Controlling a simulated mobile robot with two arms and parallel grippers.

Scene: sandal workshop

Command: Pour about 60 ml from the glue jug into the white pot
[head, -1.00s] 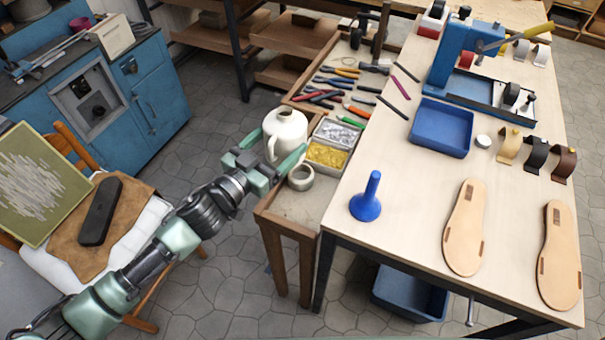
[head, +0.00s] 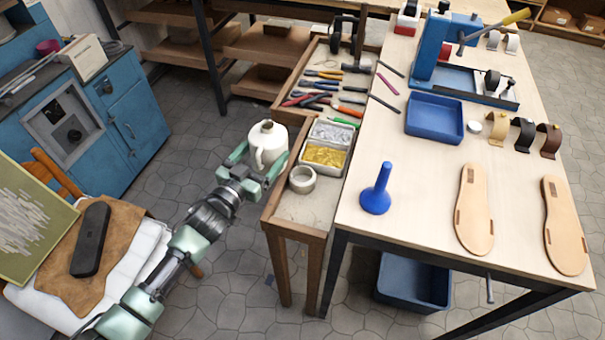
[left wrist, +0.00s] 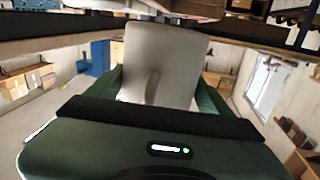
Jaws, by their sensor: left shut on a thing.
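The glue jug (head: 268,140), a white rounded jug with a small neck and a handle, is upright in my left gripper (head: 262,153). The gripper is shut on it, one finger on each side. The jug appears beside the left edge of the tool bench, with floor behind it. In the left wrist view the jug (left wrist: 163,65) is a pale shape between the green fingers; its contents are hidden. A small white round thing (head: 474,127) on the worktable, right of the blue tray, may be the white pot; I cannot tell. My right gripper is out of view.
The worktable (head: 415,205) carries a blue funnel (head: 377,190), a blue tray (head: 434,118), a blue press (head: 432,50) and two soles. Its middle is fairly clear.

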